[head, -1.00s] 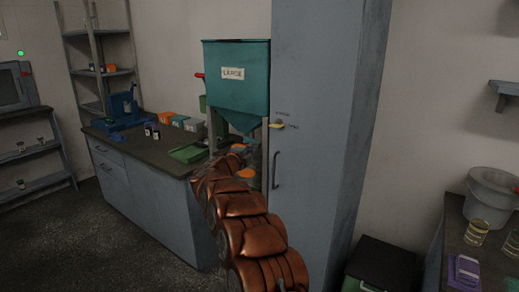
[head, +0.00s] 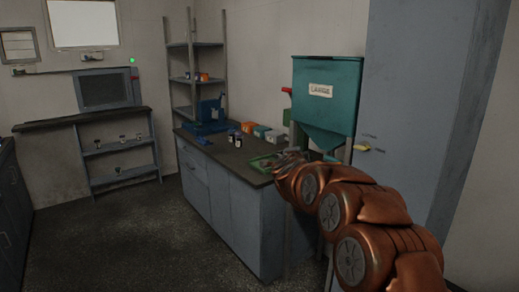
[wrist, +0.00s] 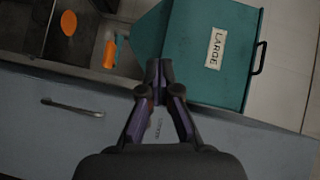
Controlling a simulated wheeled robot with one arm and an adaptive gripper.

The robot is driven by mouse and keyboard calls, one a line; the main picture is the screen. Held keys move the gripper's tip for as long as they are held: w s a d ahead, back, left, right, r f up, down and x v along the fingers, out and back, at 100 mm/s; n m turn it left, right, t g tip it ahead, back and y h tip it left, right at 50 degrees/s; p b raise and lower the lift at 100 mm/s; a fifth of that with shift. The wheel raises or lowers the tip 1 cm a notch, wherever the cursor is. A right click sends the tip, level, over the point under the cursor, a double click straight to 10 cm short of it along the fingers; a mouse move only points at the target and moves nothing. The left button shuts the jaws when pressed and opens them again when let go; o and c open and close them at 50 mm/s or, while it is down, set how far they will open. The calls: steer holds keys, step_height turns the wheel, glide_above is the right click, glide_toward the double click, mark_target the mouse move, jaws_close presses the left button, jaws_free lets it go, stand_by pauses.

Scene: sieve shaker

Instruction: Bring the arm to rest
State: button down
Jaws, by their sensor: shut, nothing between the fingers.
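My copper-coloured arm reaches out from the lower right of the head view toward the bench, and its far end hides most of my gripper there. In the wrist view my gripper (wrist: 159,75) is shut, with its fingertips together and nothing between them. Beyond the fingertips is the teal hopper (wrist: 212,52) labelled LARGE, which also shows in the head view (head: 325,105). I cannot tell how far the fingertips are from it.
A grey bench (head: 222,170) with a dark top holds a blue device (head: 208,118), small boxes (head: 262,131) and a green tray (head: 262,162). A tall grey cabinet (head: 415,110) stands right of the hopper. The floor (head: 130,235) left of the bench is clear.

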steer(key=s+a+r+n+g+y+p, duration=0.1)
steer(key=s+a+n+g+y, duration=0.1)
steer(key=s+a+n+y, duration=0.6)
steer(key=s+a+f+n+g+p, duration=0.1)
steer(key=s+f+n+g, duration=0.1)
steer(key=s, duration=0.5)
steer(key=s+a+f+n+g, duration=0.1)
steer(key=s+n+g, duration=0.15)
steer(key=s, duration=0.45)
steer(key=s+d+f+n+g+h+p, duration=0.1)
steer(key=s+d+f+g, duration=0.2)
steer(key=s, duration=1.1)
steer(key=s+d+f+n+g+h+p, duration=0.1)
steer(key=s+d+f+g, duration=0.3)
steer(key=s, duration=1.1)
steer(key=s+d+f+n+g+h, duration=0.2)
steer(key=s+d, duration=0.5)
steer(key=s, duration=0.8)
step_height(320, 180, down, 2)
steer(key=n+g, duration=0.1)
steer(key=g, duration=0.1)
steer(key=shift+d+g+p, duration=0.35)
steer(key=shift+d+p, duration=0.05)
